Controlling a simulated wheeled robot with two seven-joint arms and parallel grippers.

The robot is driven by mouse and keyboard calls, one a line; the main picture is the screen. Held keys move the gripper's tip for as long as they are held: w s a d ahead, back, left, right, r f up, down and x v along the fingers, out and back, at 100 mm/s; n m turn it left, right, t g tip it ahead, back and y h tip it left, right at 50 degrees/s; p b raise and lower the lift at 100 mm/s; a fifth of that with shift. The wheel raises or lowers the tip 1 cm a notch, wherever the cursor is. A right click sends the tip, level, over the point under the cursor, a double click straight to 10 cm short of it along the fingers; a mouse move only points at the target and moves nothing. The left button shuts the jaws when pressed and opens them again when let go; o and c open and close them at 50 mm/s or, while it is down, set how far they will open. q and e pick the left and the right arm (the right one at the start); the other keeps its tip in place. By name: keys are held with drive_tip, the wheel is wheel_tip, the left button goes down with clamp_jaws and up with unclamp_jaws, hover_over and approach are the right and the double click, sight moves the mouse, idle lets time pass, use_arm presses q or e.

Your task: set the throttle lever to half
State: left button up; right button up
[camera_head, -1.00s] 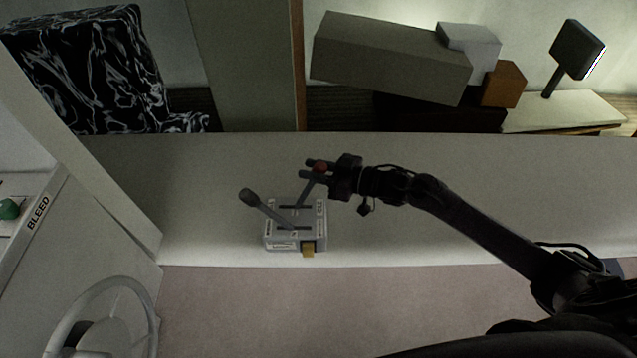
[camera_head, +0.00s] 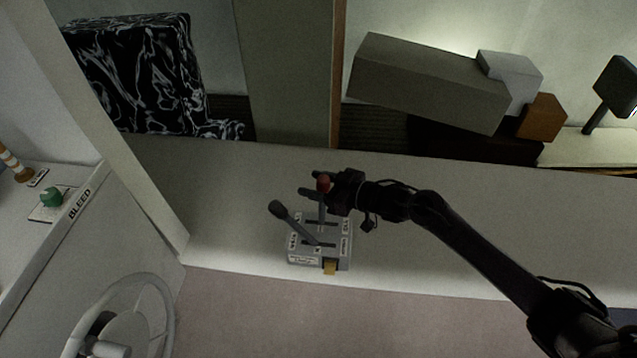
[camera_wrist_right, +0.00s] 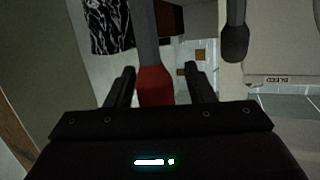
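A grey control box (camera_head: 318,262) with two levers sits on the pale bench near its front edge. The red-knobbed lever (camera_head: 323,185) stands close to upright in its slot. The black-knobbed lever (camera_head: 277,208) leans left. I cannot read which lever is labelled throttle. My right gripper (camera_head: 312,184) is at the red knob, with its fingers on either side. In the right wrist view, the red knob (camera_wrist_right: 155,86) lies between my two fingers, with a visible gap on the right side, so the gripper looks open. The black knob (camera_wrist_right: 235,43) is off to the right there. My left gripper is not in view.
A white console with a "BLEED" label (camera_head: 81,204), a green knob (camera_head: 52,197) and a steering wheel (camera_head: 168,318) is on the left. A yellow tab (camera_head: 330,268) is on the box front. The bench (camera_head: 220,190) is clear around the box.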

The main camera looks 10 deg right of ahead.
drive_tip(key=shift+d, duration=0.1)
drive_tip(key=shift+s+d, duration=0.25)
drive_tip(key=shift+d, duration=0.2)
drive_tip(key=b+v, duration=0.1)
drive_tip(key=v, duration=0.5)
drive_tip(key=shift+s+b, duration=0.2)
drive_tip(key=shift+b, duration=0.2)
drive_tip(key=shift+s+d+r, duration=0.1)
drive_tip(key=shift+d+r, duration=0.05)
drive_tip(key=shift+r, duration=0.05)
